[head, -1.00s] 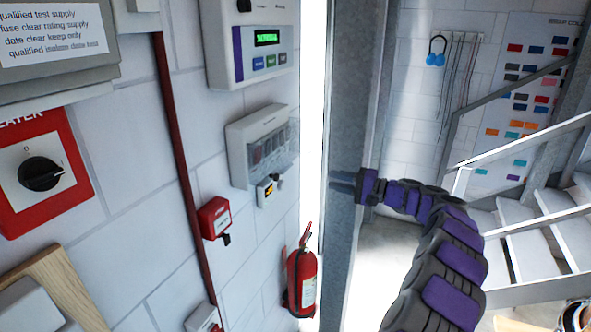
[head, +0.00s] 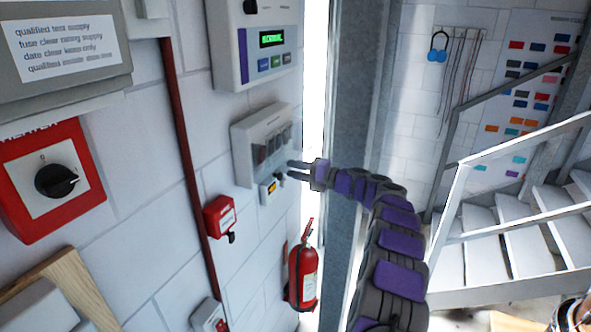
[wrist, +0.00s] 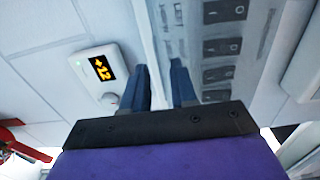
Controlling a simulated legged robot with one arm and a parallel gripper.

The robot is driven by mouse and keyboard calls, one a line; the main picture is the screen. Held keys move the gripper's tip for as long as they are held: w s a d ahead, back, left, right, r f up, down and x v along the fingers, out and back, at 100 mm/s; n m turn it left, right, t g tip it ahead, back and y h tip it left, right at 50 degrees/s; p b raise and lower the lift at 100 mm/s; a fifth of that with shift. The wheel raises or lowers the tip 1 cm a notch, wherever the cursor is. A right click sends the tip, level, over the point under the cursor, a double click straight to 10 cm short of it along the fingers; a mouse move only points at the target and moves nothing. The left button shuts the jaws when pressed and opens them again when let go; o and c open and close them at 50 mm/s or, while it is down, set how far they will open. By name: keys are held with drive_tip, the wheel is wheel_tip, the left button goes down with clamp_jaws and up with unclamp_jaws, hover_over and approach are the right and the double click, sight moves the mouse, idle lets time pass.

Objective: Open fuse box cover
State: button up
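The fuse box (head: 241,152) is a pale box on the white wall, with a row of dark switches under a clear cover (head: 272,145). I cannot tell whether the cover sits fully shut. My gripper (head: 291,170) is at the box's lower right edge, fingers pointing left toward it. In the wrist view my gripper (wrist: 161,72) has its two fingers apart, with the pale lower edge of the fuse box (wrist: 152,35) showing between and beyond them. Its switches show to the right. I cannot tell whether a finger touches the cover.
A small unit with an orange display (head: 270,188) sits just below the fuse box; it shows +12 in the wrist view (wrist: 101,68). A control panel (head: 251,45) is above. A fire extinguisher (head: 303,275) hangs below. A grey post (head: 352,100) stands right, stairs (head: 500,240) beyond.

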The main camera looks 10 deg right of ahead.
drive_tip(key=shift+d, duration=0.2)
drive_tip(key=shift+c, duration=0.3)
drive_tip(key=shift+w+d, duration=0.1)
drive_tip(key=shift+d, duration=0.1)
drive_tip(key=c, duration=0.3)
drive_tip(key=shift+c, duration=0.8)
drive_tip(key=shift+a, duration=0.2)
clamp_jaws()
drive_tip(key=shift+a+f, duration=0.1)
drive_tip(key=shift+f, duration=0.15)
